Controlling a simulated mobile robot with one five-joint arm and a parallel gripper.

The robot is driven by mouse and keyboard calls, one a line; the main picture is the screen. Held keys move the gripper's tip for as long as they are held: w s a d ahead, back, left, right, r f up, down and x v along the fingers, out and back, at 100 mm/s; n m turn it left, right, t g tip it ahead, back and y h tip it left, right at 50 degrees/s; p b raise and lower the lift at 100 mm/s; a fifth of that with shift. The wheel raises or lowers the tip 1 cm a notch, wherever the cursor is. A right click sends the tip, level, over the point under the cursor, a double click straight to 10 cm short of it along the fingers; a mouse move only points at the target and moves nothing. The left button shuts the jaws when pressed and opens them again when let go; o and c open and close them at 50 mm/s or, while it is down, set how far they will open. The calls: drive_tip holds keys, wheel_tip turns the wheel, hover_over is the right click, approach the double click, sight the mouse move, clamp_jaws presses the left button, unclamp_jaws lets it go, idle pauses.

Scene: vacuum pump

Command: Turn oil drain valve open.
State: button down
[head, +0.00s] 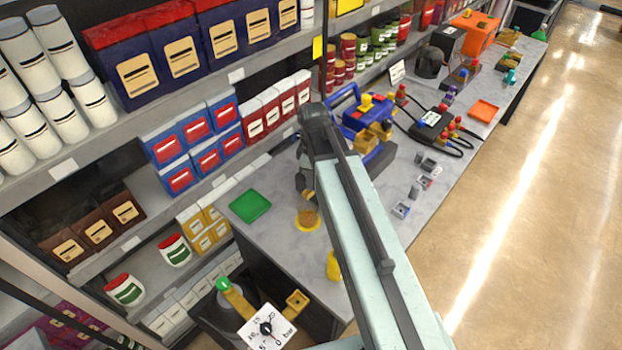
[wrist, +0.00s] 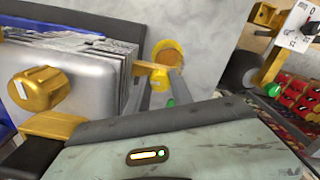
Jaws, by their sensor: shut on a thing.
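The pump is blue and yellow on the bench in the head view, with a blue handle (head: 345,97), partly hidden by my arm. In the wrist view its grey finned housing (wrist: 80,75) fills the left, with a round yellow knob (wrist: 40,90) on its face. A small yellow valve (wrist: 158,77) sticks out from the right side of the housing. My gripper (wrist: 160,88) is at this valve, its grey fingers shut on it. In the head view my gripper (head: 306,182) points down beside the pump; the contact itself is hidden there.
A yellow round piece (head: 307,219) and a green tray (head: 250,206) lie on the grey bench. A gauge (head: 266,328) stands at the lower left. Small grey parts (head: 401,210) and an orange tray (head: 483,110) lie to the right. Stocked shelves (head: 190,110) line the left.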

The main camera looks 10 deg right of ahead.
drive_tip(key=shift+a, duration=0.15)
idle(0.3)
drive_tip(key=c, duration=1.1)
unclamp_jaws()
wheel_tip(320, 180, up, 8)
drive_tip(key=p, duration=0.8)
drive_tip(key=shift+f, duration=0.15)
